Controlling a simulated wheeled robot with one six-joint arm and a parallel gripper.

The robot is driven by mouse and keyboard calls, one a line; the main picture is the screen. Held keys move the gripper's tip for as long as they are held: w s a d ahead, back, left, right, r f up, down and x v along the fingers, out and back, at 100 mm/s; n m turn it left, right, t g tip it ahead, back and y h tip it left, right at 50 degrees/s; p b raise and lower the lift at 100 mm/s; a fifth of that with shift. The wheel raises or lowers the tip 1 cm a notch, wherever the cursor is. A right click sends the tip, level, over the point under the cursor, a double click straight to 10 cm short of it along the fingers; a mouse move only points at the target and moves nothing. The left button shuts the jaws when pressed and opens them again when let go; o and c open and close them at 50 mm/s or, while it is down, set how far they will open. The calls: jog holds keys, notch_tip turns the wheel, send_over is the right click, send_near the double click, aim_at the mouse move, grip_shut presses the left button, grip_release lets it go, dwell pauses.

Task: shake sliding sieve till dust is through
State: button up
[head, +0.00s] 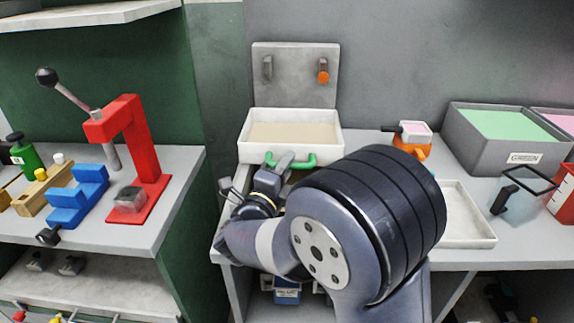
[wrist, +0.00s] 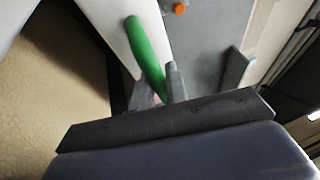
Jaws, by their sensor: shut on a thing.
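The sliding sieve (head: 248,131) is a white rectangular frame with a beige bed inside, on the middle of the bench against the back. A green handle (head: 306,160) sticks out from its front side. My gripper (head: 282,172) is at the handle and is shut on it. In the wrist view the green handle (wrist: 147,58) runs between the two grey fingers of my gripper (wrist: 168,85). The beige bed (wrist: 60,80) fills the left of that view. My arm hides part of the bench in front of the sieve. I cannot tell how much dust lies on the bed.
A grey panel (head: 296,85) with an orange knob (head: 323,76) stands behind the sieve. A white tray (head: 480,238) lies to the right, partly behind my arm. A grey bin (head: 462,133) labelled GREEN stands at the back right. A red press (head: 133,130) stands on the left bench.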

grip_shut()
jog(key=shift+s, duration=0.25)
jog(key=s+b, duration=0.4)
jog(key=s, duration=0.3)
jog(key=shift+s+a, duration=0.15)
jog(key=shift+s, duration=0.2)
jog(key=o, duration=0.6)
grip_release()
